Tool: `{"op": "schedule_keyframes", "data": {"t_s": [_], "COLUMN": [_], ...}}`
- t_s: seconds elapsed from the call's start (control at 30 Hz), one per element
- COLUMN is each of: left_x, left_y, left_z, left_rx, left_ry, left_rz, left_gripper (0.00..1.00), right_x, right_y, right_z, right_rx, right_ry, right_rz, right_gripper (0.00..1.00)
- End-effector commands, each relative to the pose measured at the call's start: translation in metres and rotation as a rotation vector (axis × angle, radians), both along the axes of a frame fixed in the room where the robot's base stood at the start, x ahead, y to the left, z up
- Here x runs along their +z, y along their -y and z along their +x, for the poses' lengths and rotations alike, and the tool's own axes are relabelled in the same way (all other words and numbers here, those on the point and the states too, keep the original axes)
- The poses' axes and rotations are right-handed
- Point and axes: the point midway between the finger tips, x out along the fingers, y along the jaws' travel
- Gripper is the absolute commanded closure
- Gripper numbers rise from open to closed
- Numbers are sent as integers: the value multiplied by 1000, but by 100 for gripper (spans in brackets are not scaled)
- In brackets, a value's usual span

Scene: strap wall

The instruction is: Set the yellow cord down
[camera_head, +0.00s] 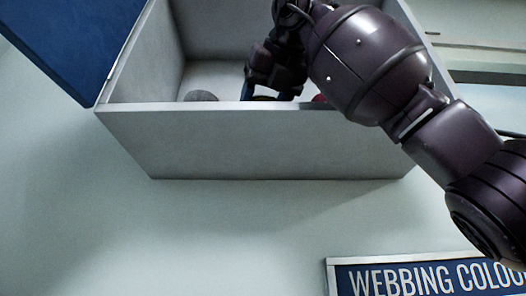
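No yellow cord shows in the head view. My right gripper (268,90) reaches down into an open grey box (265,140) from the right. The box's front wall hides its fingertips, so I cannot tell whether it is open, shut or holding something. Small blue parts show at the gripper's lower end, but I cannot tell whether they belong to it. My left gripper is not in view.
A dark grey rounded thing (201,96) lies inside the box, left of my gripper. A bit of something red (320,98) shows behind the front wall. A blue panel (75,38) stands at the box's left edge. A "WEBBING COLOU…" sign (430,279) is at lower right.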

Motion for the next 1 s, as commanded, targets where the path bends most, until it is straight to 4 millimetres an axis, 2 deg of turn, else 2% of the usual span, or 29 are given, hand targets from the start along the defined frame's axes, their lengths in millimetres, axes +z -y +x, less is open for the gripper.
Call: {"op": "schedule_keyframes", "data": {"t_s": [0.47, 0.5, 0.7, 1.0], "left_x": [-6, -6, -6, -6], "left_y": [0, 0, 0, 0], "left_z": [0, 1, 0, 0], "left_rx": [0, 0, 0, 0], "left_ry": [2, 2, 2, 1], "left_rz": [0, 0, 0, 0], "left_gripper": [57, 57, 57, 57], "right_x": [-8, -8, -8, -8], "right_y": [0, 0, 0, 0], "right_z": [0, 0, 0, 0], "right_rx": [0, 0, 0, 0], "right_ry": [0, 0, 0, 0], "right_rz": [0, 0, 0, 0], "right_gripper": [71, 42, 14, 14]}}
